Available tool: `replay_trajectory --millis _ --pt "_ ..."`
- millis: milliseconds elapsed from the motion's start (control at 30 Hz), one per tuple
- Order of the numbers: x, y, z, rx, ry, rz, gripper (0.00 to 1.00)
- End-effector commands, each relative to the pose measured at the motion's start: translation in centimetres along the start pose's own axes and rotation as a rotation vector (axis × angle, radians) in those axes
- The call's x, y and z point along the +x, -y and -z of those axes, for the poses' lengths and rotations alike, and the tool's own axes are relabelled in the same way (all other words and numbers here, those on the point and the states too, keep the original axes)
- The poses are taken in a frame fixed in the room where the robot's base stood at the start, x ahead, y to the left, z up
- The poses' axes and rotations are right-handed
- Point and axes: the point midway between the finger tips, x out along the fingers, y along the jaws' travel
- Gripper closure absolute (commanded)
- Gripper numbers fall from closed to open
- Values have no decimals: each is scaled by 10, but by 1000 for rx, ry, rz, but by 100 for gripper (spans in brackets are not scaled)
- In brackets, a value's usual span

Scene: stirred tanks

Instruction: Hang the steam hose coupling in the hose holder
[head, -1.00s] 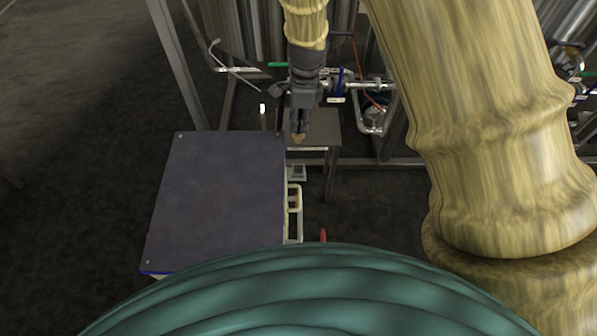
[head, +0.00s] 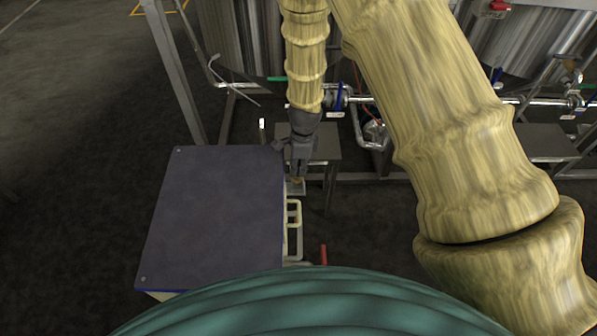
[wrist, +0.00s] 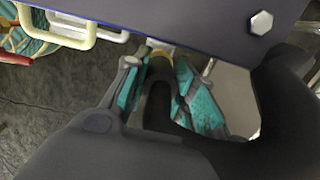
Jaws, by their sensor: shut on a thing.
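My gripper (head: 299,178) is beside the right edge of a dark-topped cart in the head view. In the wrist view its teal-padded fingers (wrist: 165,90) are shut around the steam hose coupling, which shows as a brass-coloured ring (wrist: 161,64) with a thick black hose (wrist: 158,100) below it. The coupling is close to the cart's edge. A small pale metal piece (head: 295,188) sticks out at the cart's side just below my fingertips; it may be the hose holder, but I cannot tell. Whether the coupling touches it is hidden.
The cart (head: 215,215) has a flat dark top with bolts at its corners. A cream tube handle (head: 293,230) and a red lever (head: 323,254) are on its right side. A small grey table (head: 318,150), pipes and steel tanks (head: 235,45) stand behind.

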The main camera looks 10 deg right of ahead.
Motion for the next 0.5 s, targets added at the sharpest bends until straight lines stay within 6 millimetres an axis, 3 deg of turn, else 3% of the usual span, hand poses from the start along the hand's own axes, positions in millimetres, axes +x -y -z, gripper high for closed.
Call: replay_trajectory --millis 233,500 --pt "30 0 3 0 0 -2 100" --pt "34 0 3 0 0 0 100"
